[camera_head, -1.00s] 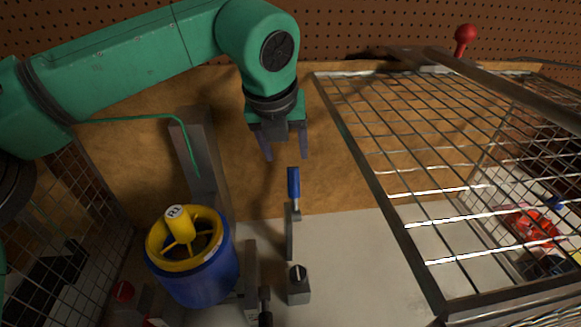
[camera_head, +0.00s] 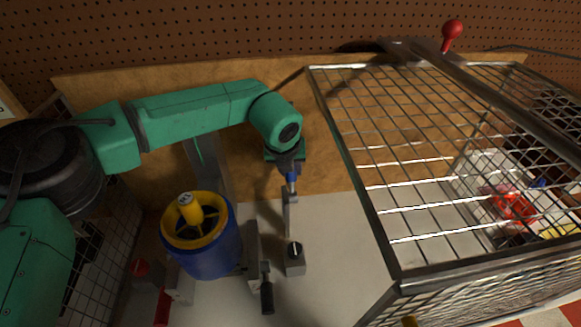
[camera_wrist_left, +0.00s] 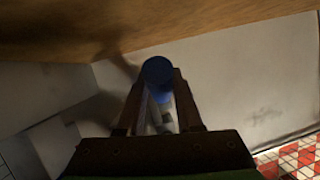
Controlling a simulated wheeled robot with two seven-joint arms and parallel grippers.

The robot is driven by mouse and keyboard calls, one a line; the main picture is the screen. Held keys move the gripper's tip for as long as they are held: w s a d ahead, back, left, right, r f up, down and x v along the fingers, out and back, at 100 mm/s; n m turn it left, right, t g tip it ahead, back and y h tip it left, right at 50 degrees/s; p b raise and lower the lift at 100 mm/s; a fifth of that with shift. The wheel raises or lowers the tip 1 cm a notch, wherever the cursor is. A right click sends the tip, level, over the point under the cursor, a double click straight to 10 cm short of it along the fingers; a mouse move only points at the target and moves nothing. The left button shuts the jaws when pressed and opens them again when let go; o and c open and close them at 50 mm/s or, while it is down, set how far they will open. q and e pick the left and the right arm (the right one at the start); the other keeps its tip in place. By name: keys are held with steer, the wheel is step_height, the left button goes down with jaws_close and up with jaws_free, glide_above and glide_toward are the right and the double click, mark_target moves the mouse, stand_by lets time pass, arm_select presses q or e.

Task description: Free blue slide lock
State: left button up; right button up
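The blue slide lock handle (camera_head: 291,178) stands upright on top of a grey metal post (camera_head: 288,212) to the right of the ducted rotor. My left gripper (camera_head: 289,170) has come down over the handle from above, and its fingers hide the handle's upper part. In the left wrist view, the blue handle (camera_wrist_left: 158,72) sits between the two fingertips (camera_wrist_left: 158,82) and fills the gap between them, so the gripper looks shut on it. My right gripper is not in view.
The ducted rotor (camera_head: 205,250), blue with a yellow hub, stands left of the post. A small grey block with a black knob (camera_head: 295,260) is in front. A large wire cage (camera_head: 390,190) rises close on the right, with a red ball knob (camera_head: 453,28) behind.

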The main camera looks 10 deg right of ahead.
arm_select(q)
jaws_close()
stand_by(1.1)
